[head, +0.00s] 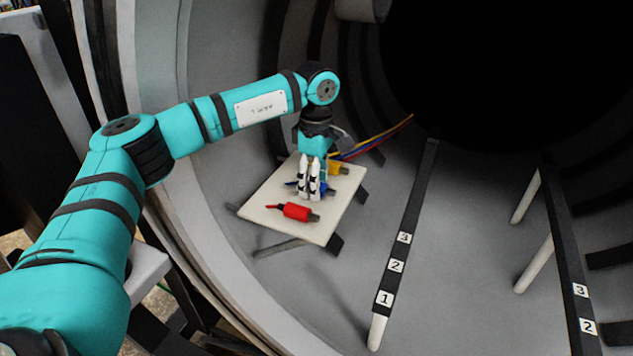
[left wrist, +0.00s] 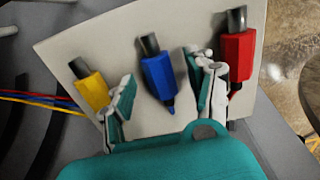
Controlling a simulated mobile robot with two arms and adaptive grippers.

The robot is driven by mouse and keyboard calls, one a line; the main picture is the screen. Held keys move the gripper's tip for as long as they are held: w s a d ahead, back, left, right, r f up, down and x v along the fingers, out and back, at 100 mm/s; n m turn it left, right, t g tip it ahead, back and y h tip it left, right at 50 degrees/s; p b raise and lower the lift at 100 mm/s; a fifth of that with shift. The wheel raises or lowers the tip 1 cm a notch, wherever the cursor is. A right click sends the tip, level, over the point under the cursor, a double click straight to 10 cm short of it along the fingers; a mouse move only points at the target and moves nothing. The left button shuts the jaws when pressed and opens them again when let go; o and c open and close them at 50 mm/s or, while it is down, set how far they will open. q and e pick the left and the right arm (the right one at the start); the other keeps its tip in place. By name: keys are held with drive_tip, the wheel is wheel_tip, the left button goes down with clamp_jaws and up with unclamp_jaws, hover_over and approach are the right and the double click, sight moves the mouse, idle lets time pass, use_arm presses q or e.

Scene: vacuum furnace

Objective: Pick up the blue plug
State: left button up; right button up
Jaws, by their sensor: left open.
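The blue plug (left wrist: 158,72) lies on a white board between a yellow plug and a red plug. In the left wrist view it sits between the spread fingers of my left gripper (left wrist: 162,96), with no finger seen touching it. In the head view, the left gripper (head: 309,190) points down over the board and hides most of the blue plug (head: 291,184). The left gripper is open and empty. My right gripper is in neither view.
The red plug (head: 297,211) lies nearer the board's (head: 270,222) front edge. The yellow plug (head: 339,168) is behind, by coloured cables (head: 380,138). Dark rails (head: 410,215) with numbered labels run to the right inside the round grey chamber.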

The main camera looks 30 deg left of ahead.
use_arm(q)
drive_tip(key=shift+f, duration=0.5)
drive_tip(key=shift+c, duration=0.2)
clamp_jaws()
drive_tip(key=shift+r, duration=0.15)
